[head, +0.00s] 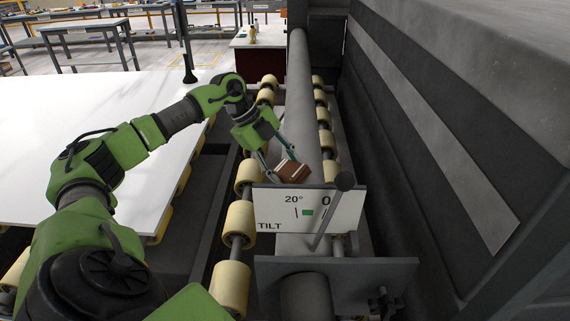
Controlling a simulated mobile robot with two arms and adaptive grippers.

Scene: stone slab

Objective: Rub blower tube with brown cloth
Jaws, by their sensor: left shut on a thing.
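The blower tube (301,85) is a long grey pipe that runs away from me between two rows of cream rollers. My left gripper (277,164) is shut on the brown cloth (293,171), which looks like a small folded block. The cloth is at the tube's left side, near its close end; I cannot tell whether it touches the tube. My right gripper is not in view.
A white tilt sign (277,212) and a lever with a dark knob (345,181) stand just in front of the cloth. A large white slab (95,110) lies at the left. A dark machine wall (430,130) closes off the right. Cream rollers (239,217) flank the tube.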

